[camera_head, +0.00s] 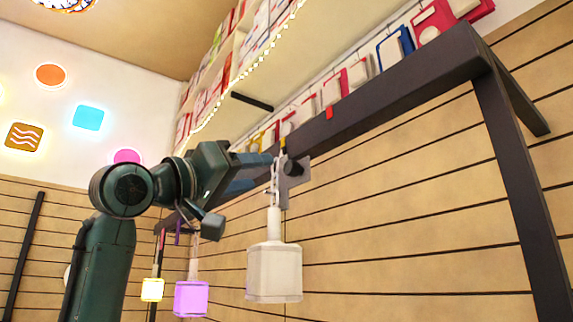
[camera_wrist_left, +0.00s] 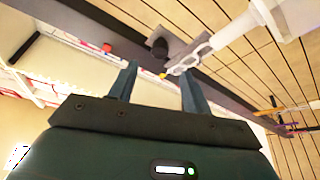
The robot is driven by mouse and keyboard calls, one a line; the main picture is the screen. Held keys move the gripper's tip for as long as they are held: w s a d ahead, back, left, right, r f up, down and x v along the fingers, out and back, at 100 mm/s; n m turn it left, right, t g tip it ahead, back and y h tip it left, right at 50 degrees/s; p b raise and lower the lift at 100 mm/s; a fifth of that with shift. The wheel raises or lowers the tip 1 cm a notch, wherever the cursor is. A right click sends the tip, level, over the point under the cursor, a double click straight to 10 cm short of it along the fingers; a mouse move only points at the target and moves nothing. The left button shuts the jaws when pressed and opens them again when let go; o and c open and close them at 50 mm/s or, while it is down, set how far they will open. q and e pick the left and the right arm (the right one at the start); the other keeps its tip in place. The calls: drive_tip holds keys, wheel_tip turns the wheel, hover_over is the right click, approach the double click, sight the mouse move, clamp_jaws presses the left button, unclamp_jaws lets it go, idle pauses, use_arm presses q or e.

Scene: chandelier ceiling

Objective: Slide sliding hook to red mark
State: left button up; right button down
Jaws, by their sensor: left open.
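The sliding hook is a grey plate (camera_head: 297,178) with a black round knob (camera_head: 292,168) on the dark overhead beam (camera_head: 400,85). A white lantern (camera_head: 274,272) hangs below it from a light chain. The red mark (camera_head: 329,113) is on the beam, to the right of the hook. My left gripper (camera_head: 268,163) is open at the hook's left side. In the left wrist view, its two fingers (camera_wrist_left: 158,82) are apart with the hook plate (camera_wrist_left: 183,48) just beyond their tips; contact cannot be told. The red mark also shows there (camera_wrist_left: 107,47). My right gripper is out of view.
A purple lantern (camera_head: 191,298) and a small yellow lantern (camera_head: 152,289) hang farther back, left of the white one. The beam's dark leg (camera_head: 520,190) stands at right. Shelves (camera_head: 235,75) with goods line the wall behind. Space below the beam at right looks clear.

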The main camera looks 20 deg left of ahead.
sight(288, 170)
use_arm(q)
drive_tip(key=p+x, duration=0.2)
drive_tip(key=x, duration=0.6)
drive_tip(key=shift+p, duration=0.35)
drive_tip(key=shift+w+d+r, duration=0.1)
drive_tip(key=shift+w+d, duration=0.15)
drive_tip(key=shift+w, duration=0.1)
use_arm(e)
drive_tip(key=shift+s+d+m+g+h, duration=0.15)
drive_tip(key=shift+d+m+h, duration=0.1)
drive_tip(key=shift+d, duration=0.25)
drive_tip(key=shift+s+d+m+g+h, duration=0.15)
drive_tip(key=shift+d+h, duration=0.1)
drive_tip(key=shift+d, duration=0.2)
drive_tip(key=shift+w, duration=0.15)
use_arm(q)
drive_tip(key=shift+c, duration=0.6)
drive_tip(key=c, duration=0.9)
clamp_jaws()
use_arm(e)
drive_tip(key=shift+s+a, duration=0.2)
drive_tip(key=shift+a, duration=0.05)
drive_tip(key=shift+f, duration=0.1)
